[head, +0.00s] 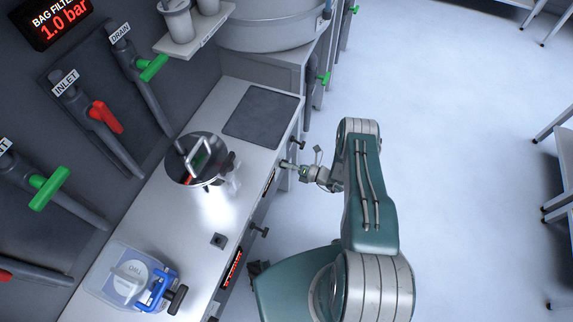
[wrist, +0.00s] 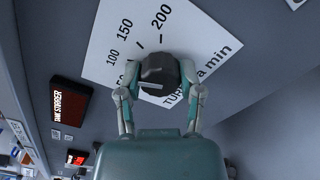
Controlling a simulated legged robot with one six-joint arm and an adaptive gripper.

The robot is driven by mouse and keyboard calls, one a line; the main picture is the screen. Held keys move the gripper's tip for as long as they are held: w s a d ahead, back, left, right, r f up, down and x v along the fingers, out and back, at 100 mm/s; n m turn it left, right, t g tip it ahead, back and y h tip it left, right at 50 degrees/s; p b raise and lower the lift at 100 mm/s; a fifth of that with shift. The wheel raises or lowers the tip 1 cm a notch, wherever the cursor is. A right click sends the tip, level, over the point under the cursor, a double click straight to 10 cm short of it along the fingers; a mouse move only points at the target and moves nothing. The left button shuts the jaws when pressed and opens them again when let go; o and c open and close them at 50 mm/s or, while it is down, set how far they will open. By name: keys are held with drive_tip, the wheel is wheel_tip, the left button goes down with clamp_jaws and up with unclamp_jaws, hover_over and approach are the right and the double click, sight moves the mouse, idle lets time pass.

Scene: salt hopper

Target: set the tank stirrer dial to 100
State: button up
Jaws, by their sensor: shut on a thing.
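The stirrer dial is a dark faceted knob (wrist: 160,72) on a white scale plate (wrist: 112,32) in the wrist view. The plate carries the marks 100, 150 and 200, a partly hidden 50, and the words "TURNS a min". My gripper (wrist: 160,91) has one finger on each side of the knob and is shut on it. I cannot tell which mark the knob points to. A dark display (wrist: 70,104) labelled TANK STIRRER is left of the plate, its reading unclear. In the head view my gripper (head: 288,164) is at the bench's front face, and the dial is hidden.
Valves with red (head: 107,117) and green (head: 153,68) handles line the wall. Another dark knob (head: 260,230) sticks out of the bench front.

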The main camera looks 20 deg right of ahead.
drive_tip(key=shift+w+d, duration=0.1)
drive_tip(key=shift+w, duration=0.1)
drive_tip(key=o, duration=1.1)
drive_tip(key=shift+o, duration=0.2)
drive_tip(key=v, duration=1.2)
drive_tip(key=shift+f, duration=0.1)
